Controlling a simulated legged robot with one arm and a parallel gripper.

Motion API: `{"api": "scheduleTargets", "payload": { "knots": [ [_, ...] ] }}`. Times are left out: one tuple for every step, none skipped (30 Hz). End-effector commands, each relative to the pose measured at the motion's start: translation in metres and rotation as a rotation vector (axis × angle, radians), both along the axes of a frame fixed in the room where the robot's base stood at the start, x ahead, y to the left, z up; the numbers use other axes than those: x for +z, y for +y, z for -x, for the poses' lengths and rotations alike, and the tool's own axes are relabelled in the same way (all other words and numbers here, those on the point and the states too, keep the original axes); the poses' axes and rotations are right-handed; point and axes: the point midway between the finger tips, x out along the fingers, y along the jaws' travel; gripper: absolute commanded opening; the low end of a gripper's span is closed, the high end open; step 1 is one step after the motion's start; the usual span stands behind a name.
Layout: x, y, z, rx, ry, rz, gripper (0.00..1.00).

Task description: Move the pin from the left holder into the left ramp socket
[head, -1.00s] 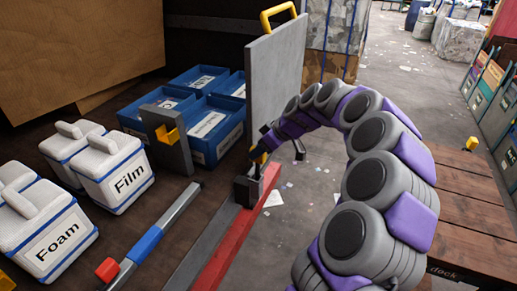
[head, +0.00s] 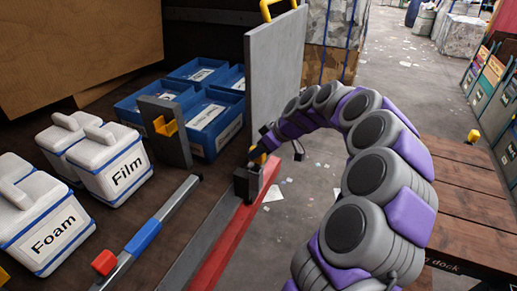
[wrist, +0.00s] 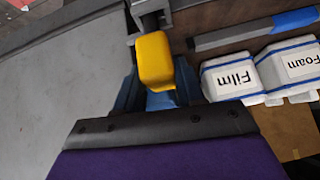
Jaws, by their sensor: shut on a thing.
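My gripper (head: 275,146) is shut on the yellow head of the pin (head: 257,157). It holds the pin directly over a dark grey block (head: 246,185) at the foot of the upright grey panel. The wrist view shows the yellow pin head (wrist: 154,60) between my fingers, with a grey block (wrist: 150,8) just beyond it. The pin's lower end is hidden, so I cannot tell how deep it sits in the block. Whether this block is the left holder or the ramp socket is unclear.
The grey panel (head: 277,80) stands close behind my gripper. A grey bracket with a yellow catch (head: 165,128), blue bins (head: 215,120) and white Film (head: 115,170) and Foam (head: 45,225) boxes are at left. A red strip (head: 225,245) edges the bench; a wooden dock (head: 465,200) is at right.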

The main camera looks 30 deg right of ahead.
Motion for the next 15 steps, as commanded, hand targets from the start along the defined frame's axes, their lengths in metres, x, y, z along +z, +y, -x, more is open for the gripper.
{"api": "scheduleTargets", "payload": {
  "knots": [
    [-0.003,0.000,0.000,0.000,0.000,0.000,0.00],
    [-0.004,0.000,0.000,0.000,0.000,0.000,0.00],
    [-0.005,0.000,0.000,0.000,0.000,0.000,0.00],
    [-0.006,0.000,0.000,0.000,0.000,0.000,0.00],
    [-0.007,0.000,0.000,0.000,0.000,0.000,0.00],
    [-0.009,0.000,0.000,0.000,0.000,0.000,0.00],
    [-0.010,0.000,0.000,0.000,0.000,0.000,0.00],
    [-0.011,0.000,0.000,0.000,0.000,0.000,0.00],
    [-0.012,0.000,0.000,0.001,0.000,-0.001,0.00],
    [-0.013,0.000,0.000,0.001,0.000,-0.001,0.00],
    [-0.014,0.000,0.000,0.001,0.000,-0.001,0.00],
    [-0.016,0.000,0.000,0.001,0.000,-0.001,0.00],
    [-0.017,0.000,0.000,0.001,0.000,-0.001,0.00],
    [-0.018,0.000,0.000,0.001,0.000,-0.001,0.00],
    [-0.017,0.000,0.000,0.001,0.001,0.000,0.41]
  ]
}}
